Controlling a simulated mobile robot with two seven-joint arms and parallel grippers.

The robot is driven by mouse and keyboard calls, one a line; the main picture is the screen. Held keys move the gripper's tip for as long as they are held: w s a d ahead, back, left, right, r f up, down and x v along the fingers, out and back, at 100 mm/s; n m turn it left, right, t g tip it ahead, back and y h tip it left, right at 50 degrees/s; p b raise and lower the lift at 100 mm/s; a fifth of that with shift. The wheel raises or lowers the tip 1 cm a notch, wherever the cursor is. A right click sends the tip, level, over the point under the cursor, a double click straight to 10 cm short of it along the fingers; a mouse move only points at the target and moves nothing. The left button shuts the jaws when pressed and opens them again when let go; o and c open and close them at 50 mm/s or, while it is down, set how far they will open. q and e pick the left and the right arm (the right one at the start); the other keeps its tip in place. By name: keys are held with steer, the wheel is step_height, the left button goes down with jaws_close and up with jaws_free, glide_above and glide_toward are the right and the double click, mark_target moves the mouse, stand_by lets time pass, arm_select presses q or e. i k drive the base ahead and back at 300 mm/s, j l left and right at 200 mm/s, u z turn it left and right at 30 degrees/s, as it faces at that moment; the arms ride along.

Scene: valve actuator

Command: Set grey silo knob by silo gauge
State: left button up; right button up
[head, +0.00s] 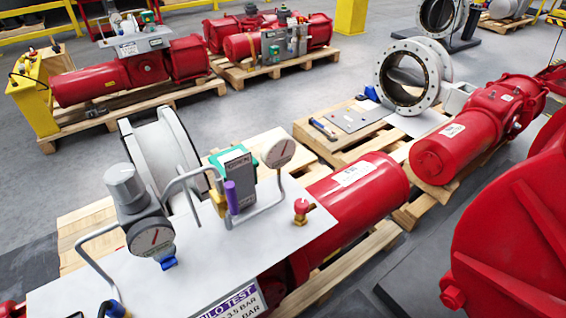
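A grey ribbed knob (125,184) stands upright on a grey regulator body at the left of the pale metal panel (205,262). A second round gauge (279,153) stands at the panel's far right. I cannot tell from labels which is the silo gauge. A partly cut-off sign (235,302) on the panel's front edge reads "ILO TEST" and "3.5 BAR". Neither of my grippers shows.
Bent grey pipes, a purple handle (232,197), a grey box (236,173) and a red knob (301,208) crowd the panel. Other red actuators on pallets stand around; grey floor lies between.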

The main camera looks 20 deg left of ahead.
mark_target(123, 182)
steer(key=u, duration=1.75)
